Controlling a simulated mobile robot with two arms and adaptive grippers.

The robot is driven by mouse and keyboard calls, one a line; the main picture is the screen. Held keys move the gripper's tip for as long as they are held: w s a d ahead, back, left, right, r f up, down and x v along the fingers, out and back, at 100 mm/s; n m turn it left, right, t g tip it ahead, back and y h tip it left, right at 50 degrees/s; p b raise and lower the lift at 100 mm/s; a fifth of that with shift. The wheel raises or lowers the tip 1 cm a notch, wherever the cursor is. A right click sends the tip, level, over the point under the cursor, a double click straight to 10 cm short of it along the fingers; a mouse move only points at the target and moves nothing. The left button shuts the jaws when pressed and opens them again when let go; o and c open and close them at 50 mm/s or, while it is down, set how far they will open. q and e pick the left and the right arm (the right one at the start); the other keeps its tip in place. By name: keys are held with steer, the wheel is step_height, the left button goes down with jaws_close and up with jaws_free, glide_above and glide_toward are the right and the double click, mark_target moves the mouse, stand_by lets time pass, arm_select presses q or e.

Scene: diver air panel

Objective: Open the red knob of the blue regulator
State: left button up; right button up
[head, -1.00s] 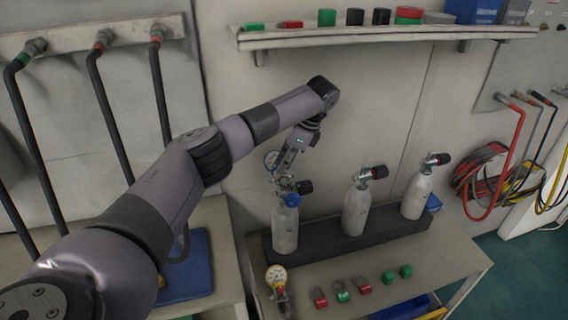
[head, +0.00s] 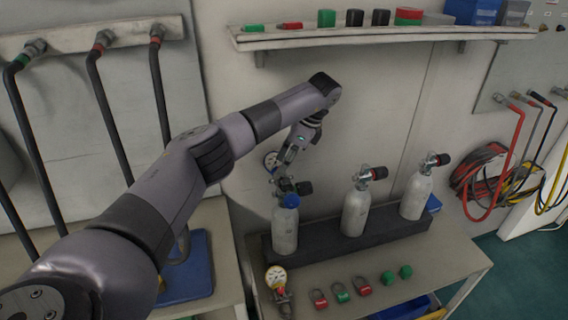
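The left grey cylinder (head: 285,232) stands in the dark rack. On its top is a regulator with a blue round part (head: 291,201) facing me. A dark knob (head: 305,188) sticks out to the right of the valve; I cannot make out any red on it. A white-faced gauge (head: 271,160) shows just left of my gripper. My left gripper (head: 282,182) points down at the top of this regulator, at or touching it. Its fingers are small and partly hidden, so I cannot tell whether they are open or shut. My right gripper is not in view.
Two more cylinders (head: 355,212) (head: 416,196) with valves stand to the right in the rack (head: 385,226). A yellow-rimmed gauge (head: 276,278), red and green shackle-like pieces and green knobs lie on the bench front.

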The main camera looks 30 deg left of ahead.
arm_select(q)
steer(key=v, duration=0.6)
steer(key=shift+r, duration=0.2)
steer(key=shift+d, duration=0.1)
